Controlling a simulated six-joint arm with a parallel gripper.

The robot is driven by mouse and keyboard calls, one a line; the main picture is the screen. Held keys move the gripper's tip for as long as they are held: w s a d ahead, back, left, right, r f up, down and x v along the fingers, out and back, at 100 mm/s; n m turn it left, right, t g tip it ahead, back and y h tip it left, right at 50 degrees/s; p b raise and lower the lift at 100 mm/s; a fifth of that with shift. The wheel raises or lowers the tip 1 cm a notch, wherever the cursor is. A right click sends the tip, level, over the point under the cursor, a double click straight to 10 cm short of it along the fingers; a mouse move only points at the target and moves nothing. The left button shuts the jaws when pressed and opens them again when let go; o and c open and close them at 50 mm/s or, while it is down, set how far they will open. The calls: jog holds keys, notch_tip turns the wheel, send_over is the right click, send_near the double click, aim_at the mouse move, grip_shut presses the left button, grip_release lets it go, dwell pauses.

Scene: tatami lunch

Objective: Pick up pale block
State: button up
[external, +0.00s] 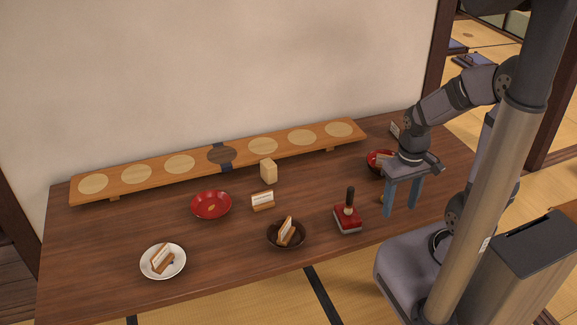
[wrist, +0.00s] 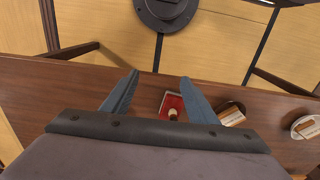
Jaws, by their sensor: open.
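The pale block (external: 268,171) is a small light-wood block standing upright on the table, just in front of the long wooden board, in the external view. I do not see it in the wrist view. My gripper (external: 402,211) is open and points down over the right end of the table, well to the right of the block. Its two blue-grey fingers also show in the wrist view (wrist: 155,90), with nothing held between them.
A long board (external: 130,181) with round pads runs along the wall. A red dish (external: 211,205), a dark bowl (external: 271,233), a white plate (external: 149,266), a small card stand (external: 262,201) and a red-based stamp-like tool (external: 348,217) stand around the block. Another red dish (external: 375,158) sits near my arm.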

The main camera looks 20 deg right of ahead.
notch_tip(320, 180, up, 5)
jog(key=n+t+y+b, duration=0.2)
jog(key=t+y+b, duration=0.1)
jog(key=t+b, duration=0.8)
send_over(273, 169)
jog(key=s+d+p, duration=0.1)
jog(key=s+p, duration=0.1)
jog(key=s, duration=0.3)
jog(key=f+t, duration=0.1)
jog(key=t, duration=0.1)
jog(key=shift+t, duration=0.4)
jog(key=f, duration=1)
jog(key=w+f, duration=0.1)
jog(key=f, duration=0.4)
jog(key=shift+f, duration=0.3)
jog(key=shift+p+x, duration=1.1)
jog(key=shift+x, duration=2.55)
jog(key=shift+a, duration=0.1)
jog(key=c, duration=1.2)
